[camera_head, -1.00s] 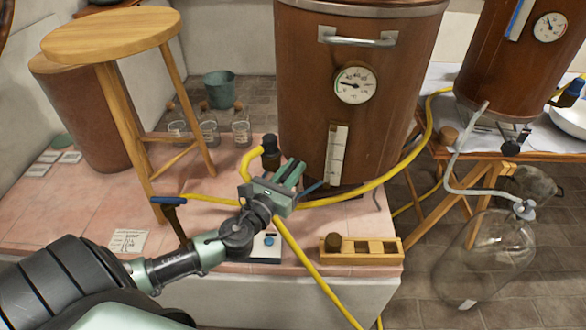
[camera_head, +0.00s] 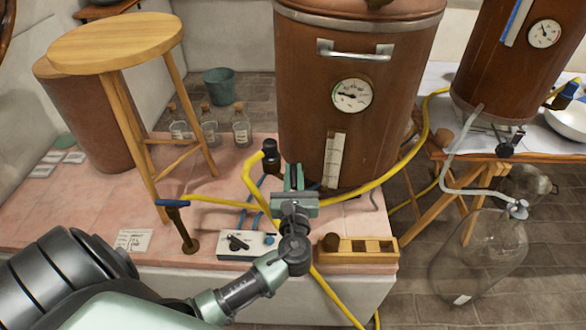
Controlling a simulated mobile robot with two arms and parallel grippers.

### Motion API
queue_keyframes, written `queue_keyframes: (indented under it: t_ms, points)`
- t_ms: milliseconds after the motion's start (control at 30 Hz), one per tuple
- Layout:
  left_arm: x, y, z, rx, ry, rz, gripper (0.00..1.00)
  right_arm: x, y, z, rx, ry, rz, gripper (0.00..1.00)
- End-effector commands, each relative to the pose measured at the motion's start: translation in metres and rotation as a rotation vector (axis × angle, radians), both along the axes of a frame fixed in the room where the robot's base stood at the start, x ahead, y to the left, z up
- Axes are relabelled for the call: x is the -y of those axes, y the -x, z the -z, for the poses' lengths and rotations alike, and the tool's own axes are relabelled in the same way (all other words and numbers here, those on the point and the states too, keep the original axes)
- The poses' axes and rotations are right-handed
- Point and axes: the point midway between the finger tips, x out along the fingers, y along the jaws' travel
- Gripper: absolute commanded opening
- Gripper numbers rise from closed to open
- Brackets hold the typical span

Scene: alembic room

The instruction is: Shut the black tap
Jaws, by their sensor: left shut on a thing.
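My left gripper (camera_head: 293,174) points away from me at the foot of the middle copper vessel (camera_head: 310,110). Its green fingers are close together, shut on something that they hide. A dark tap-like fitting (camera_head: 271,156) at the end of a yellow hose is just left of the fingertips. A black tap (camera_head: 508,146) shows under the right vessel, far from my gripper. A short black lever (camera_head: 238,243) lies on a white box left of my wrist. I cannot tell which of these the task means. My right gripper is out of view.
The yellow hose (camera_head: 375,188) crosses beside my gripper. A wooden rack (camera_head: 372,246) sits to its right, and a blue-handled post (camera_head: 184,228) to its left. A wooden stool (camera_head: 115,45) stands at the left. A glass carboy (camera_head: 470,255) is on the floor at right.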

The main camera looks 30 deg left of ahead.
Motion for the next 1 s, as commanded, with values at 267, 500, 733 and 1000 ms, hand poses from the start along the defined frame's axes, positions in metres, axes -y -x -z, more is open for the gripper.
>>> queue_keyframes:
  t_ms: [267,500,733,1000]
  points:
    - [0.003,-0.003,0.0,0.001,0.005,-0.265,0.0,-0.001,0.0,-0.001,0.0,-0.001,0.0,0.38]
    - [0.003,-0.004,0.001,0.001,0.003,-0.481,0.0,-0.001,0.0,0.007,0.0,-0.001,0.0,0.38]
    - [0.003,-0.004,0.001,0.003,0.002,-0.644,0.0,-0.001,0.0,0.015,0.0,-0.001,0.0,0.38]
    - [0.003,-0.004,0.0,0.002,-0.001,-0.759,0.0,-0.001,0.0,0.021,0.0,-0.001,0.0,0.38]
